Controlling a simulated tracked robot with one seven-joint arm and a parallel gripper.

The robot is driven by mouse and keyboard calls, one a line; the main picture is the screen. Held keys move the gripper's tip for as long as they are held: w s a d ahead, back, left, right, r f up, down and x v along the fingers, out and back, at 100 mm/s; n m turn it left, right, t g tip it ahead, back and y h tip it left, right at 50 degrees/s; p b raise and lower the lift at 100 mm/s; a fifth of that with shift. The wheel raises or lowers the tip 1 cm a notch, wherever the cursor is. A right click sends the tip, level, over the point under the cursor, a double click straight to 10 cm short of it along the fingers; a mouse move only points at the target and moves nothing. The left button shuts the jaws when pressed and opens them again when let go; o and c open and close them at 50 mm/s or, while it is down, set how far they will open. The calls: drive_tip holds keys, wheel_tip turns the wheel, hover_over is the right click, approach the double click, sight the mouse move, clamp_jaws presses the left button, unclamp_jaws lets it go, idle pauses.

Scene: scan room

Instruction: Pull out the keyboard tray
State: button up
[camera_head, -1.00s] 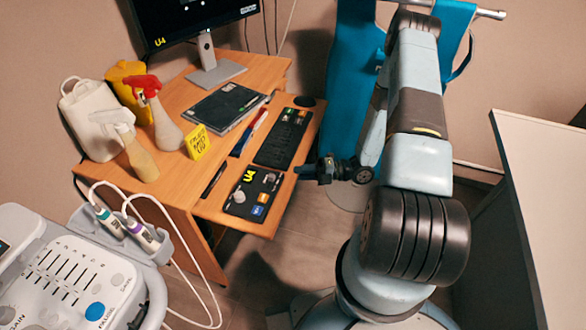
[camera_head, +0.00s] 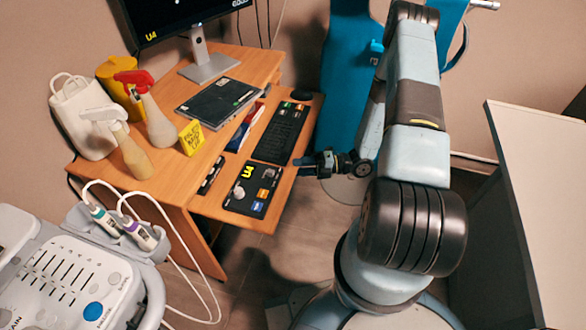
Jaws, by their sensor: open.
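The keyboard tray (camera_head: 285,183) is a wooden shelf standing out from under the desk (camera_head: 165,193) on its right side. On it lie a black keyboard (camera_head: 280,133) and a black control pad (camera_head: 252,189) with knobs and coloured labels. My gripper (camera_head: 304,165) is at the tray's outer edge, near the middle of that edge, reaching in from the right. Its jaws are open, but the small, dark fingertips do not show clearly whether they touch the edge or straddle it.
An ultrasound console (camera_head: 75,270) is at lower left, a blue chair (camera_head: 348,85) behind my arm, a white-topped cabinet (camera_head: 545,190) at right.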

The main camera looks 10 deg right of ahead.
drive_tip(key=s+d, duration=0.2)
drive_tip(key=d, duration=1.1)
drive_tip(key=shift+d, duration=0.35)
drive_tip(key=a+r+n+g+h, duration=0.2)
drive_tip(key=r+n+h, duration=0.1)
drive_tip(key=r+n, duration=0.55)
drive_tip(key=s+a+r+n+g+h, duration=0.1)
drive_tip(key=a+r+n+g+h, duration=0.3)
drive_tip(key=r, duration=0.7)
drive_tip(key=r+n+h, duration=0.3)
drive_tip(key=r+n, duration=0.5)
drive_tip(key=r, duration=0.2)
drive_tip(key=s+a+r+n+t+h, duration=0.1)
drive_tip(key=s+r+n+t+h, duration=0.3)
drive_tip(key=s+r+n, duration=0.4)
drive_tip(key=s+a+r+n+t+h, duration=0.2)
drive_tip(key=s+r+n, duration=0.6)
drive_tip(key=r, duration=0.5)
drive_tip(key=shift+n+t+h, duration=0.65)
drive_tip(key=shift+t+h, duration=0.25)
drive_tip(key=shift+t, duration=0.5)
drive_tip(key=shift+o, duration=0.3)
drive_tip(key=shift+s, duration=0.1)
